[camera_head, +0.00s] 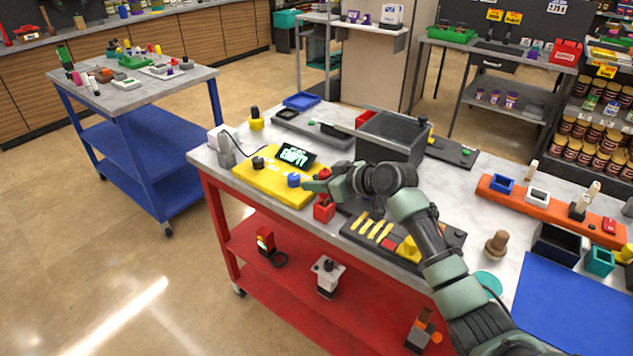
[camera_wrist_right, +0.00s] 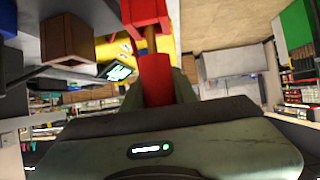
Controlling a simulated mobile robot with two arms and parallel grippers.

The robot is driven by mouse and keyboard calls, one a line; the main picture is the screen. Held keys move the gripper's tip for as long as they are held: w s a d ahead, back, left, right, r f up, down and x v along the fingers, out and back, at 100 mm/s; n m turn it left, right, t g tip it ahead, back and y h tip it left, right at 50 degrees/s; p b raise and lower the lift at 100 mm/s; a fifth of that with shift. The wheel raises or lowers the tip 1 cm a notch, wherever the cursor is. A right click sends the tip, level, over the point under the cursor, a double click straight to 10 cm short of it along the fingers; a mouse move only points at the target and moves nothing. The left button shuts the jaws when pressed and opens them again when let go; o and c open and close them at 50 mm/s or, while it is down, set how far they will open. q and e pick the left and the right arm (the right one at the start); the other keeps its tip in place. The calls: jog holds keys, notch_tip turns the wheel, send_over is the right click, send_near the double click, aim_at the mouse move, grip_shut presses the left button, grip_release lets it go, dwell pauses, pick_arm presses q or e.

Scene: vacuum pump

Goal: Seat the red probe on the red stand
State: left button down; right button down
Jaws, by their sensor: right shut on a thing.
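The red probe (camera_wrist_right: 156,78) has a red handle, held between the fingers of my right gripper (camera_head: 320,186). In the right wrist view a thin brownish shaft runs from the handle to the red stand (camera_wrist_right: 145,14). The red stand (camera_head: 324,212) is a small red block on the marble top of the red cart, directly below the gripper in the head view. A stretch of shaft shows between handle and stand; I cannot tell how deep its tip sits. The fingers partly hide the probe in the head view. My left gripper is not in view.
A yellow device (camera_head: 262,182) with a lit display and knobs lies close left of the stand. A dark tray (camera_head: 362,238) with yellow pieces lies to the right. A grey open bin (camera_head: 392,136) stands behind my right wrist. Bare marble (camera_head: 290,212) shows at the front edge.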

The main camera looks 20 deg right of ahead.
jog(key=shift+f+b, duration=0.8)
jog(key=shift+f, duration=0.45)
dwell(0.6)
jog(key=c, duration=1)
grip_release()
jog(key=shift+c, duration=0.2)
notch_tip(320, 180, up, 9)
jog(key=p, duration=0.7)
